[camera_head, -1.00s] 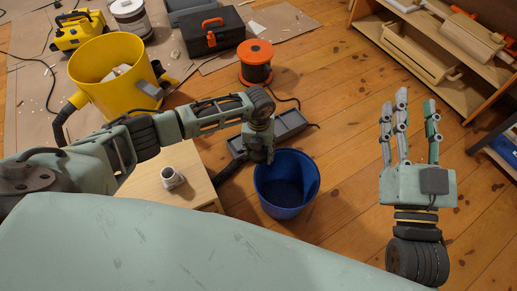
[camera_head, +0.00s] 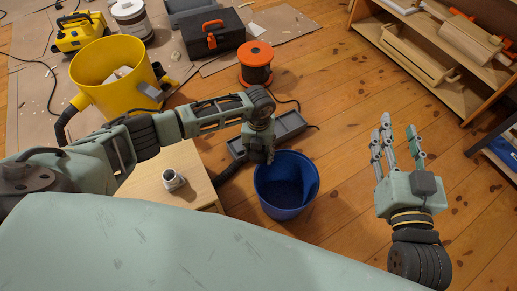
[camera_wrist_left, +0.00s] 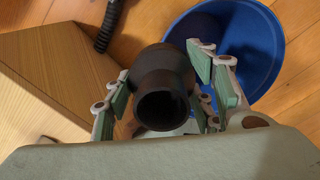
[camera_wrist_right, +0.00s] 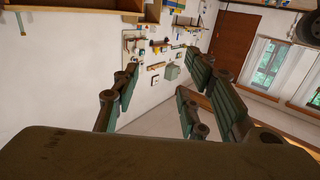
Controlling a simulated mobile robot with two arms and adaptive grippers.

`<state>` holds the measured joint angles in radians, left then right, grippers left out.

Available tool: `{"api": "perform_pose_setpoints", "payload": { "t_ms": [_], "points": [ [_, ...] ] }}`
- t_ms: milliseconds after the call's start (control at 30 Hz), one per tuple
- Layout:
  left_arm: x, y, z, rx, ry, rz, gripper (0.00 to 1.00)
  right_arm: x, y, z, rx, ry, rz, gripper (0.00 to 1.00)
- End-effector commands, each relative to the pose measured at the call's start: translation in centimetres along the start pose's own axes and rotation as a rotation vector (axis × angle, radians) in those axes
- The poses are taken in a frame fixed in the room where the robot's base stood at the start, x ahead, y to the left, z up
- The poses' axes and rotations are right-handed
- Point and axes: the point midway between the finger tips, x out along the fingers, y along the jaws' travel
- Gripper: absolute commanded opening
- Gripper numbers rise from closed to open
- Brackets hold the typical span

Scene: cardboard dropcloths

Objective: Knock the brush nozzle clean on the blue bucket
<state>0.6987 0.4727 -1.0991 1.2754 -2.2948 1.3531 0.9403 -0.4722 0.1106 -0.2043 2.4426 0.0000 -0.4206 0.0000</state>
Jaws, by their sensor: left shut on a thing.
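The blue bucket (camera_head: 286,190) stands on the wooden floor, beside the corner of a light wooden table. My left gripper (camera_head: 262,155) is just above and behind the bucket's left rim. In the left wrist view its fingers (camera_wrist_left: 160,105) are shut on a black nozzle (camera_wrist_left: 160,85) with a round open end facing the camera. The bucket (camera_wrist_left: 235,45) lies beyond it at upper right. I cannot tell whether nozzle and rim touch; bristles are hidden. My right gripper (camera_head: 396,145) is raised to the right of the bucket, open and empty, also in the right wrist view (camera_wrist_right: 165,95).
A grey tray (camera_head: 285,128), an orange spool (camera_head: 256,63) and a yellow drum (camera_head: 108,75) stand behind. Floor right of the bucket is clear.

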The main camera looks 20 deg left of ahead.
Motion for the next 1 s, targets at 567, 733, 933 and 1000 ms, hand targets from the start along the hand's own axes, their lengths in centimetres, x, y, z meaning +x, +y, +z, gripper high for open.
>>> {"api": "perform_pose_setpoints", "payload": {
  "t_ms": [567,733,933,1000],
  "points": [
    [-1.4,0.0,0.0,0.0,0.0,0.0,0.0,-1.6,0.8,5.6,-0.003,-0.287,0.017,0.4],
    [-1.8,0.0,0.0,0.0,0.0,0.0,0.0,-2.4,1.0,7.1,-0.003,-0.366,0.022,0.4],
    [-2.2,0.0,0.0,0.0,0.0,0.0,0.0,-3.5,1.2,8.7,-0.003,-0.457,0.027,0.4],
    [-2.3,0.0,0.0,0.0,0.0,0.0,0.0,-3.9,1.3,9.3,-0.003,-0.488,0.03,0.4]
  ]
}}
